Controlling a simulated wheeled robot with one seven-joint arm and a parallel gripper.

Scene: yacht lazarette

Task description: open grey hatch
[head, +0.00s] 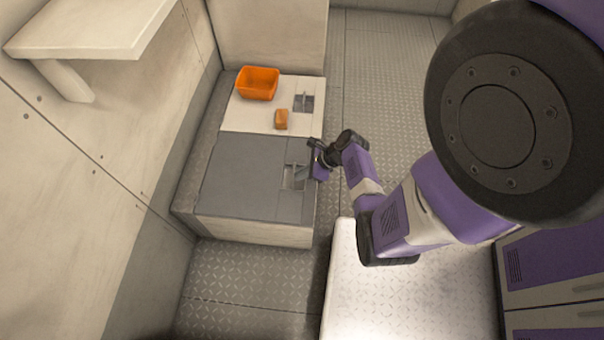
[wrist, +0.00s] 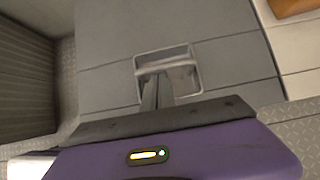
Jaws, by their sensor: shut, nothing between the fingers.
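The grey hatch (head: 245,175) is a flat lid on the near half of a low bench and lies closed. A recessed latch (head: 293,177) with a bar sits near its right edge. The latch recess also shows in the wrist view (wrist: 190,60). My gripper (head: 306,172) is at the right end of the recess, low over the hatch. In the wrist view my fingers (wrist: 155,90) are shut and reach to the recess, close to its bar. I cannot tell whether they touch the bar.
A cream hatch (head: 255,118) with its own recessed latch (head: 303,102) lies behind the grey one. An orange bin (head: 257,83) and a small orange-brown block (head: 281,119) rest on it. A white shelf (head: 95,30) juts from the left wall. Treaded floor (head: 245,275) is clear in front.

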